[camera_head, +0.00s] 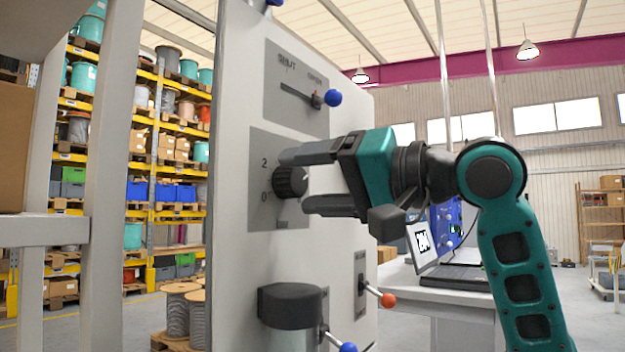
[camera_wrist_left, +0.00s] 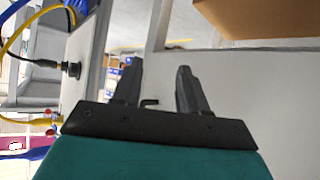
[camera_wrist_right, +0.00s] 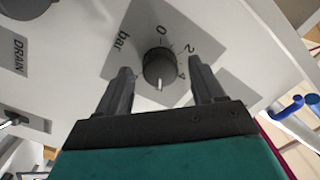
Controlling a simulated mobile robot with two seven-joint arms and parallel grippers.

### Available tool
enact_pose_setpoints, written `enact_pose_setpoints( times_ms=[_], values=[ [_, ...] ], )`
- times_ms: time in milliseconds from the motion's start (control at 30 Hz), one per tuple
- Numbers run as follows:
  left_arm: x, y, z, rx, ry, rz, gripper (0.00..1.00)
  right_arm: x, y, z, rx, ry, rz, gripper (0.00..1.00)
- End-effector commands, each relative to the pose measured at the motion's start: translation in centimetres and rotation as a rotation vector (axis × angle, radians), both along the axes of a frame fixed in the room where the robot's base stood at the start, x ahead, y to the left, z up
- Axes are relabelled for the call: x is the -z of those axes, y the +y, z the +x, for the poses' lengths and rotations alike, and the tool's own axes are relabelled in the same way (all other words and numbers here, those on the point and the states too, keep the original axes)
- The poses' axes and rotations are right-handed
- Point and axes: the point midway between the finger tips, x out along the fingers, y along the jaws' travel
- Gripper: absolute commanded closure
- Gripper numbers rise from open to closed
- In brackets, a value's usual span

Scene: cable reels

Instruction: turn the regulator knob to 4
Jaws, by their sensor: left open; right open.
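The dark round regulator knob (camera_head: 291,183) sits on a grey plate of the upright panel. In the right wrist view the knob (camera_wrist_right: 158,64) bears a white mark at its lower edge. A 0, a 2 and a partly hidden figure stand around it, with "bar" to the left. My right gripper (camera_head: 298,184) is open at the knob, one finger above and one below in the head view. The knob shows between its fingertips with gaps on both sides; I cannot tell if they touch. My left gripper (camera_wrist_left: 157,72) is open and empty, outside the head view.
Above the knob is a SHUT/OPEN lever with a blue ball (camera_head: 334,97). Below are a red-ball lever (camera_head: 388,300), a blue-ball lever (camera_head: 348,348) and a dark cylinder (camera_head: 290,306) standing out from the panel. A pale frame post (camera_head: 110,150) stands left of the panel.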

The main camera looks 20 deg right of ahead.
Motion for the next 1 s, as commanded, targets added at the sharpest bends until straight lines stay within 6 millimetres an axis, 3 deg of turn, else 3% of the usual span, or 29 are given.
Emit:
enact_pose_setpoints(
  times_ms=[267, 833, 1000],
  values=[
    [-0.2, 0.04, 0.14, 0.0, -0.005, 0.0, 0.57, -0.01, 0.09, 0.1, 0.0, 0.0, 0.0, 0.32],
    [-0.64, 0.06, 0.7, -0.001, -0.02, 0.0, 0.57, -0.01, 0.05, 0.08, 0.001, -0.001, 0.0, 0.87],
    [-0.73, 0.04, 0.68, -0.001, -0.019, 0.0, 0.57, -0.06, 0.05, 0.08, 0.0, -0.005, -0.005, 0.88]
  ],
)
